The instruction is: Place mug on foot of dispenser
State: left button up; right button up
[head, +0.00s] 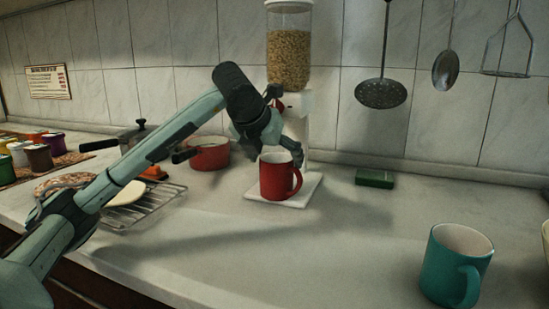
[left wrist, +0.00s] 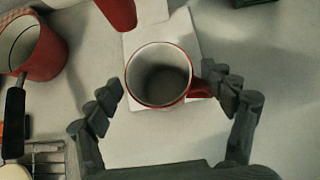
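A red mug (head: 276,181) stands upright on the white foot (head: 304,190) of the dispenser (head: 289,48), which has a clear hopper of grain-like bits. In the left wrist view the empty mug (left wrist: 158,76) is seen from above, its handle to the right, with part of the foot (left wrist: 180,30) behind it. My left gripper (head: 268,150) is above and around the mug. In the left wrist view its fingers (left wrist: 166,92) are spread on both sides, with the right finger close to the handle; whether it touches cannot be told. My right gripper is not in view.
A red pot (head: 209,155) and a dark-lidded pan (head: 137,134) stand left of the dispenser, near a wire rack (head: 150,207). A green box (head: 375,178) lies to the right. A teal mug (head: 455,268) stands at front right. The front middle counter is clear.

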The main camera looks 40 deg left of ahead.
pick_arm(q)
jog(key=shift+r, duration=0.1)
jog(key=shift+s+r, duration=0.15)
jog(key=shift+r, duration=0.05)
jog(key=v, duration=1.1)
jog(key=shift+s+r, duration=0.2)
